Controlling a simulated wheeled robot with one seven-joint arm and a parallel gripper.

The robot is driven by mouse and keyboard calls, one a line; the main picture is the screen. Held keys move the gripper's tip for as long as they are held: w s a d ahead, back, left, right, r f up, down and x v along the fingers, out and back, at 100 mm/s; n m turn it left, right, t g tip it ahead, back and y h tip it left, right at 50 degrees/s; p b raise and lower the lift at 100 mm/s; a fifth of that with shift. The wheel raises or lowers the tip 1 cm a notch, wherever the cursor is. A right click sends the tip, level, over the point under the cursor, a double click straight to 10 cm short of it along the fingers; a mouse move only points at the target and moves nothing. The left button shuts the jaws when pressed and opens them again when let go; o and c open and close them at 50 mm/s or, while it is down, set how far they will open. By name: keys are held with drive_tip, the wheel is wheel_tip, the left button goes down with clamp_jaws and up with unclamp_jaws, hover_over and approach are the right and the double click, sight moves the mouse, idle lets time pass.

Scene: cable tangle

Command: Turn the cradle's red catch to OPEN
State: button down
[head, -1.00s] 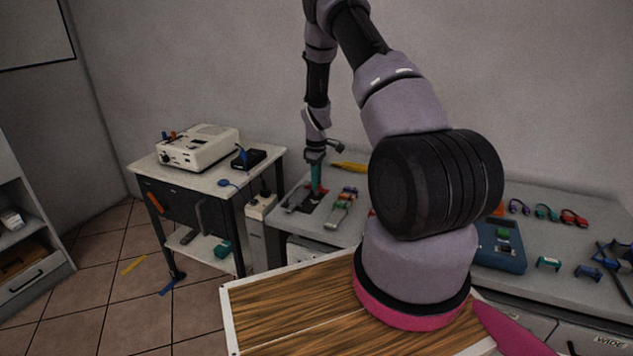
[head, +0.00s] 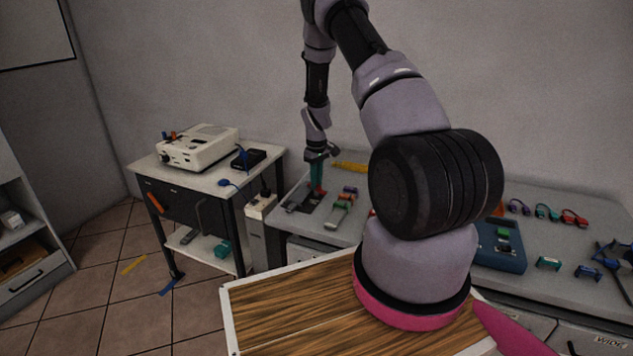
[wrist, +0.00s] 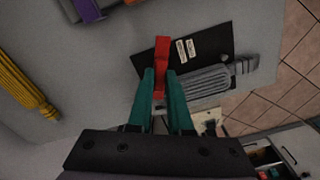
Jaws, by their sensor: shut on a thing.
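The red catch (wrist: 162,52) is a narrow red bar on a black plate (wrist: 224,36) in the wrist view. My gripper (wrist: 160,82) has teal fingers and is shut on the catch, one finger on each side of it. The plate carries two small white labels (wrist: 184,48), too small to read. A grey ribbed piece (wrist: 205,80) lies along the plate beside the catch. In the head view my gripper (head: 317,172) points down onto the catch (head: 319,191) on the grey bench, with the plate mostly small and partly hidden.
A yellow cable bundle (wrist: 24,88) and a purple piece (wrist: 88,9) lie on the bench in the wrist view. In the head view a side table (head: 205,178) with a white device (head: 200,146) stands left, and a blue tray (head: 500,258) lies right.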

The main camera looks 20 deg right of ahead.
drive_tip(key=m, duration=0.6)
drive_tip(key=shift+m, duration=0.3)
drive_tip(key=m, duration=0.6)
drive_tip(key=shift+m, duration=0.3)
drive_tip(key=c, duration=0.8)
unclamp_jaws()
drive_tip(key=shift+c, duration=0.2)
drive_tip(key=shift+r, duration=0.1)
wheel_tip(320, 180, up, 11)
drive_tip(key=shift+f, duration=0.2)
